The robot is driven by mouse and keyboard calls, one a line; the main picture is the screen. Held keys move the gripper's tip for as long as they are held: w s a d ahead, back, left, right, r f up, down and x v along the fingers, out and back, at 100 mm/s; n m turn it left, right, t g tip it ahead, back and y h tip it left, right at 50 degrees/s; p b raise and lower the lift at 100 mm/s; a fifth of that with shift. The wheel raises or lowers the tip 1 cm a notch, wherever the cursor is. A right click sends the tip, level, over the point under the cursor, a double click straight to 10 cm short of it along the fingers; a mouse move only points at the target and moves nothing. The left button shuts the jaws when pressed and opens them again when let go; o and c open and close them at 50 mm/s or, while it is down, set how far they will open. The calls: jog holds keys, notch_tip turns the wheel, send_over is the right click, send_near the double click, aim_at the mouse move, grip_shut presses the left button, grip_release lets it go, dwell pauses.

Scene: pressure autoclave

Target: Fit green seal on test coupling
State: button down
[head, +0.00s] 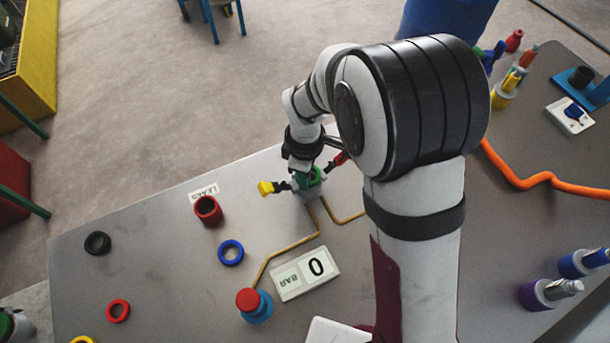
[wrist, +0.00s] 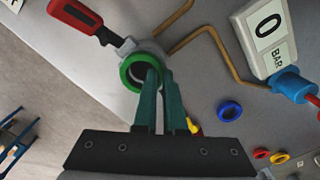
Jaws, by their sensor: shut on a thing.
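The green seal (wrist: 130,82) is a ring, seen at the mouth of the grey test coupling (wrist: 152,46) in the wrist view. My gripper (wrist: 160,74) is shut on the seal's wall, with one green finger inside the ring and the other outside. The ring overlaps the coupling; I cannot tell whether it is seated or just above it. The coupling has a red handle (wrist: 72,12) and a yellow handle (head: 266,188). In the head view, the green seal (head: 316,178) shows below my wrist, partly hidden by my arm.
Copper pipes (head: 292,246) run from the coupling along the table. A gauge (head: 305,275) reads 0 BAR beside a red-topped blue pump (head: 255,304). A red cup (head: 208,210) stands by a LEAKS label. Blue (head: 231,252), black (head: 97,243) and red (head: 118,311) rings lie left.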

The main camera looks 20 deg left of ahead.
jog(key=c, duration=0.9)
grip_release()
notch_tip(320, 180, up, 16)
jog(key=shift+f, duration=0.1)
jog(key=s+d+m, duration=0.6)
jog(key=m, duration=0.2)
jog(key=s+d+f+m+y, duration=0.1)
jog(key=s+d+m, duration=0.5)
jog(key=m, duration=0.2)
jog(key=s+d+m, duration=0.6)
jog(key=m, duration=0.1)
jog(key=shift+s+d+f+m+y, duration=0.15)
jog(key=shift+d+m+y, duration=0.1)
jog(key=shift+m+y, duration=0.15)
